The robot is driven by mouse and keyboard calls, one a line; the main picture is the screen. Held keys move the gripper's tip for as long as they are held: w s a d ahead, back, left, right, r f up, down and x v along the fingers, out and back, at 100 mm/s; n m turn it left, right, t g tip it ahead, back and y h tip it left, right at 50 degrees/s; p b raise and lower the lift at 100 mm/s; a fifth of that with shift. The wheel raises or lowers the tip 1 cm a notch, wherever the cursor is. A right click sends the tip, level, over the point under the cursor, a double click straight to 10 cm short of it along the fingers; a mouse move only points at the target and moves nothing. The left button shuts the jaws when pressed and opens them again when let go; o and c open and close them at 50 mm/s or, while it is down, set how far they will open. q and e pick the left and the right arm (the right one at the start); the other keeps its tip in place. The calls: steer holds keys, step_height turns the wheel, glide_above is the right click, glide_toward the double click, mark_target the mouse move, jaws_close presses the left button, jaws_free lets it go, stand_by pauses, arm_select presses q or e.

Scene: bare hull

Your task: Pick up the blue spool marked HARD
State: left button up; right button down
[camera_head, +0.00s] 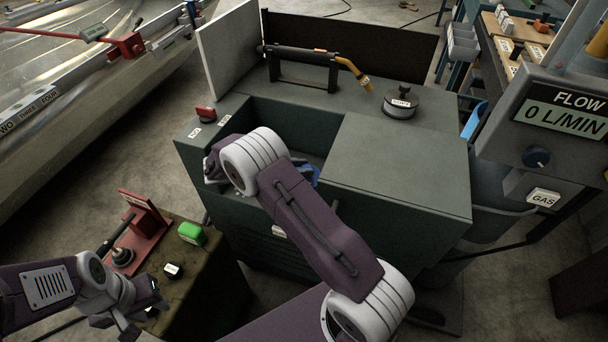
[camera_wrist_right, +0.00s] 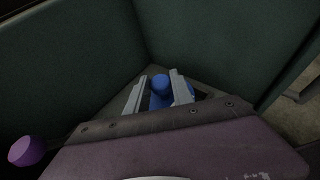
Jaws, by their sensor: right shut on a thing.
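A blue spool (camera_wrist_right: 161,88) stands between the two fingers of my right gripper (camera_wrist_right: 158,92) in the right wrist view. The gripper is shut on it, low in the corner of a dark green open compartment. No HARD marking can be read on it. In the head view my right wrist hides the gripper; a bit of blue (camera_head: 315,175) shows just right of the arm, and I cannot tell if it is the same spool. My left gripper (camera_head: 146,310) looks open and empty beside the dark low block.
The green cabinet (camera_head: 400,165) surrounds the compartment.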

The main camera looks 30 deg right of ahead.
step_height(320, 180, up, 10)
steer(key=p, duration=0.3)
